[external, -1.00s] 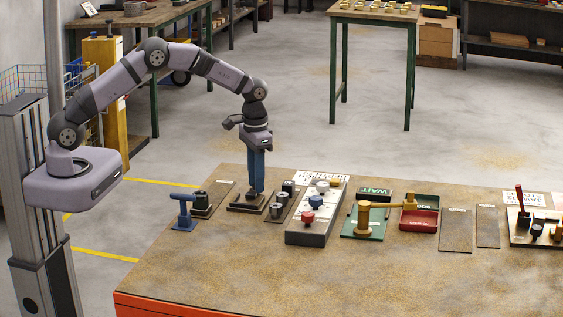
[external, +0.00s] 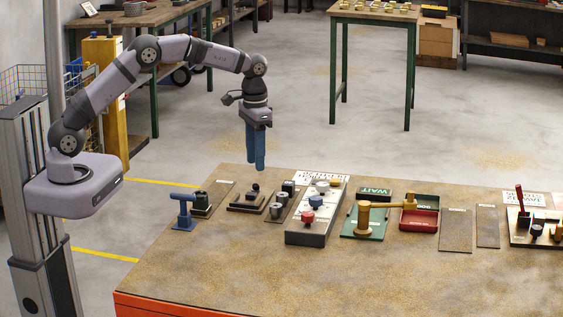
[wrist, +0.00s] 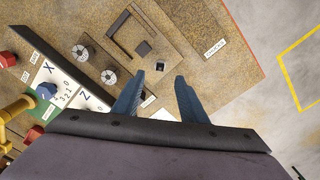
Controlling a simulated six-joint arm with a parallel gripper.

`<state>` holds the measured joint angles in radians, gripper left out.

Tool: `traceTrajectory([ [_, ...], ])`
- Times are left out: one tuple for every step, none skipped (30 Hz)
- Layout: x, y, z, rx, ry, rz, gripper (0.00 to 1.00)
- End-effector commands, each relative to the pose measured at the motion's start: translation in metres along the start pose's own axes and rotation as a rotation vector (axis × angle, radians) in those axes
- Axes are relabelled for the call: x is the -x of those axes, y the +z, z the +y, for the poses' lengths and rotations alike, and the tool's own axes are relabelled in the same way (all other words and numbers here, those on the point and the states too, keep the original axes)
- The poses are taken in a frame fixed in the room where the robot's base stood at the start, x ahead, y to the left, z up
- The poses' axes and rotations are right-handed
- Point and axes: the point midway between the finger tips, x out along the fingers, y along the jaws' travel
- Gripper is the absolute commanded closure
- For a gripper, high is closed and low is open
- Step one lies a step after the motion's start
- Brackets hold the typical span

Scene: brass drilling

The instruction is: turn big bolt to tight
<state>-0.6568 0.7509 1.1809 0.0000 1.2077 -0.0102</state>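A dark upright bolt (external: 255,191), which I take as the big bolt, stands on a flat brown block (external: 240,205) near the table's back edge in the external view. How tight the bolt is cannot be told.
A blue T-handled tool (external: 183,210) stands left of the block. To the right are grey round knobs (external: 276,211), a grey box with colored knobs (external: 310,228), a brass-colored arm on a green plate (external: 364,218) and a red tray (external: 420,219). The front of the table is clear.

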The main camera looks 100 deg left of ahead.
Motion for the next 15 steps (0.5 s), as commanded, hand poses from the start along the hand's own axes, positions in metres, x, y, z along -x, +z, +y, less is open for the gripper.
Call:
traceTrajectory([
  [0.0029,-0.0004,0.0000,0.000,0.000,0.002,0.61],
  [0.0043,-0.0005,0.0000,0.000,0.000,0.003,0.61],
  [0.0057,-0.0005,0.0000,0.000,0.000,0.003,0.61],
  [0.0063,-0.0004,0.0000,0.000,0.000,0.002,0.61],
  [0.0067,-0.0003,0.0000,0.000,0.000,0.002,0.61],
  [0.0070,-0.0002,0.0000,0.000,0.000,0.002,0.61],
  [0.0070,-0.0002,0.0000,0.000,0.000,0.001,0.61],
  [0.0069,-0.0001,0.0000,0.000,0.000,0.001,0.61],
  [0.0069,-0.0001,0.0000,0.000,0.000,0.001,0.61],
  [0.0068,-0.0001,0.0000,0.000,0.000,0.001,0.61],
  [0.0068,-0.0001,0.0000,0.000,0.000,0.001,0.61],
  [0.0069,-0.0001,0.0000,0.000,0.000,0.001,0.71],
  [0.0072,-0.0001,0.0000,0.000,0.000,0.001,0.72],
  [0.0078,0.0000,0.0000,0.000,0.000,0.000,0.72],
  [0.0088,0.0002,0.0000,0.000,0.000,-0.001,0.72],
])
